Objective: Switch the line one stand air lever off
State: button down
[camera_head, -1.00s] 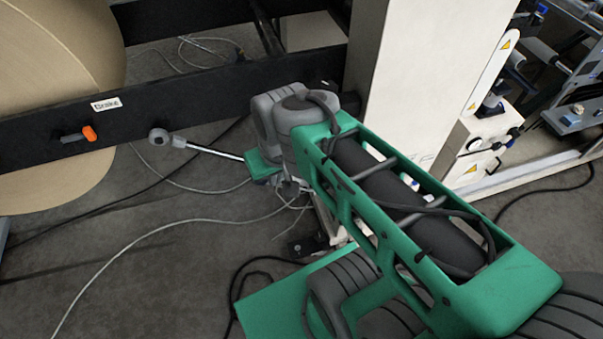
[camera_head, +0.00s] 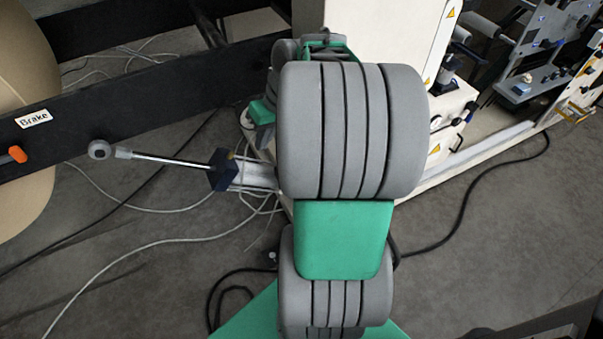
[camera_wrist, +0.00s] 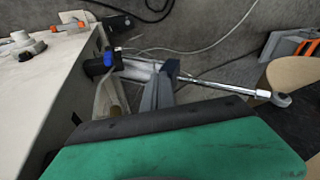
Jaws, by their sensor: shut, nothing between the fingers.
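A small blue handle (camera_wrist: 110,58) sits on a dark fitting at the edge of the white stand (camera_wrist: 42,90) in the wrist view. It looks like an air lever, but I cannot tell for certain or read its setting. My arm hides that spot in the head view. Beside it, a metal rod (camera_wrist: 225,88) with a grey round end runs out from a dark block. The same rod (camera_head: 165,160) and dark block (camera_head: 223,170) show left of my arm in the head view.
An orange brake handle (camera_head: 17,154) is on the black beam (camera_head: 110,100) near a "Brake" label (camera_head: 33,118). A large kraft roll (camera_head: 25,90) stands at left. Pale hoses and black cables lie on the floor. Machinery (camera_head: 530,60) stands at right.

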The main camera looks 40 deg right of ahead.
jog(key=s+d+f+t+b, duration=0.1)
jog(key=s+d+f, duration=0.3)
jog(key=d, duration=0.5)
jog(key=s+d+f+t+y+b, duration=0.1)
jog(key=s+d+f, duration=0.3)
jog(key=d, duration=0.5)
jog(key=shift+d+t+y+b, duration=0.3)
jog(key=shift+d+b, duration=0.1)
jog(key=shift+b, duration=0.45)
jog(key=shift+s+f, duration=0.1)
jog(key=shift+f, duration=0.1)
jog(key=w+a+f+b, duration=0.3)
jog(key=w+a+f, duration=0.3)
jog(key=a+f, duration=0.1)
jog(key=shift+a+f, duration=0.2)
jog(key=shift+f, duration=0.2)
jog(key=shift+w+a, duration=0.1)
